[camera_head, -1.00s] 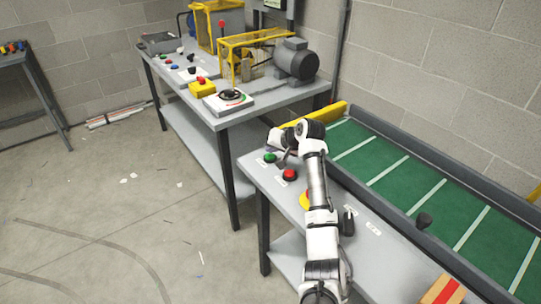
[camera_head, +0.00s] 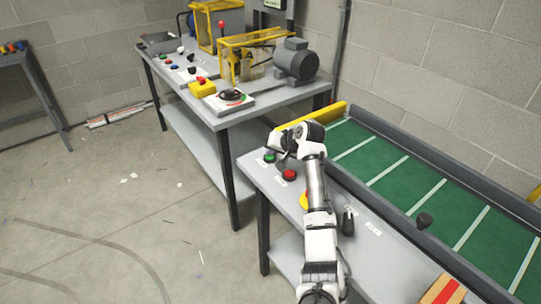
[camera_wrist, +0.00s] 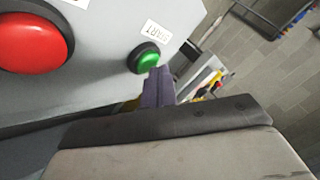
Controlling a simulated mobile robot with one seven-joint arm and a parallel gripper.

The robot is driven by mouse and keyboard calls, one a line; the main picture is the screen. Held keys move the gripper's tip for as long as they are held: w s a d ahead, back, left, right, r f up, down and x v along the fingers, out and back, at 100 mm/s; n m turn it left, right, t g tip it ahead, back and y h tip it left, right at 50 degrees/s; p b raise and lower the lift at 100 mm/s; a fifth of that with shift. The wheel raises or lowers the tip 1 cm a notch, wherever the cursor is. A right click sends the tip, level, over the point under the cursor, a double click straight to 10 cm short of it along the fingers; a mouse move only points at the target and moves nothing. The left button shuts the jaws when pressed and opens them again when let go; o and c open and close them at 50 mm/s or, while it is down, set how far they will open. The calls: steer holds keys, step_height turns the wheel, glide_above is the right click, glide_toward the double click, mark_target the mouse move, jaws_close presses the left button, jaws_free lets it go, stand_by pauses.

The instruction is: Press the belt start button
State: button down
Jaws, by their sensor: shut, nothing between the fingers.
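The green button (camera_wrist: 146,60) in a black collar sits below a "START" label (camera_wrist: 156,32) on the grey panel in the wrist view. My gripper (camera_wrist: 158,76) is shut and empty. Its purplish fingertips overlap the lower right edge of the green button in the wrist view; I cannot tell whether they touch it. In the head view my gripper (camera_head: 281,156) is small and partly hidden by my wrist, close beside the button.
A large red button (camera_wrist: 30,42) is near the green one, and also shows in the head view (camera_head: 289,175). The green conveyor belt (camera_head: 390,185) runs behind my arm. A workbench with a motor (camera_head: 295,62) stands beyond. The floor at left is mostly open.

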mark_target(272, 158)
stand_by(0.4)
steer(key=shift+r+p, duration=0.45)
steer(key=shift+p, duration=0.15)
step_height(272, 158, up, 6)
steer(key=p, duration=0.4)
steer(key=shift+p, duration=0.3)
stand_by(0.4)
